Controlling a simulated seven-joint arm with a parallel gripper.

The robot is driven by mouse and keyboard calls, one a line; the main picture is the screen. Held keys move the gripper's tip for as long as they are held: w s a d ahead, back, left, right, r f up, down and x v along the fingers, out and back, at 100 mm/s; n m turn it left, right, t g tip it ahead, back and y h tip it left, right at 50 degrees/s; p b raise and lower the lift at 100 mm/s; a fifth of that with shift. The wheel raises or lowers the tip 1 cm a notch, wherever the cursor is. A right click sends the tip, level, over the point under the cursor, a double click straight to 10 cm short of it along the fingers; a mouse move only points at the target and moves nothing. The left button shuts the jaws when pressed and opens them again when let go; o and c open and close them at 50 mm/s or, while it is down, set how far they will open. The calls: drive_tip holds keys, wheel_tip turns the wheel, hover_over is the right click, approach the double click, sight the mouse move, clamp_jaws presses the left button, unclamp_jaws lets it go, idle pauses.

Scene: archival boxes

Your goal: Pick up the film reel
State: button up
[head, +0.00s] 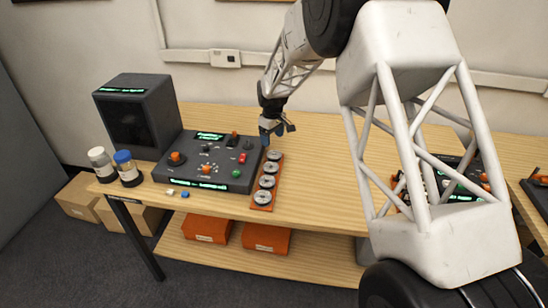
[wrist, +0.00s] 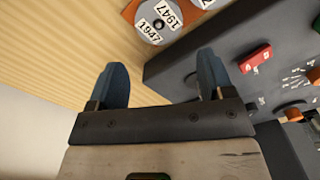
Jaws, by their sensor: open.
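Several grey film reels sit in a row on an orange rack (head: 263,201) on the wooden table; the nearest to the front edge is one reel (head: 262,197), the farthest another (head: 273,155). In the wrist view one reel (wrist: 153,24) with white labels reading 1947 shows at the top, partly cut off by the frame. My gripper (head: 271,137) hangs above the table behind the far end of the rack. In the wrist view my gripper (wrist: 162,78) has its two blue fingers apart with nothing between them. It is apart from the reels.
A dark control panel (head: 205,180) with knobs and a red switch (wrist: 256,58) stands close beside the gripper. A dark monitor box (head: 140,112) and two jars (head: 126,165) are at the left. The table (head: 330,185) right of the rack is clear.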

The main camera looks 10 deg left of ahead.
sight(273, 152)
drive_tip(key=shift+f, duration=1.35)
drive_tip(key=shift+s+d+f, duration=0.1)
drive_tip(key=shift+d+f, duration=0.05)
drive_tip(key=shift+f, duration=2.4)
drive_tip(key=c, duration=0.7)
drive_tip(key=shift+r, duration=0.15)
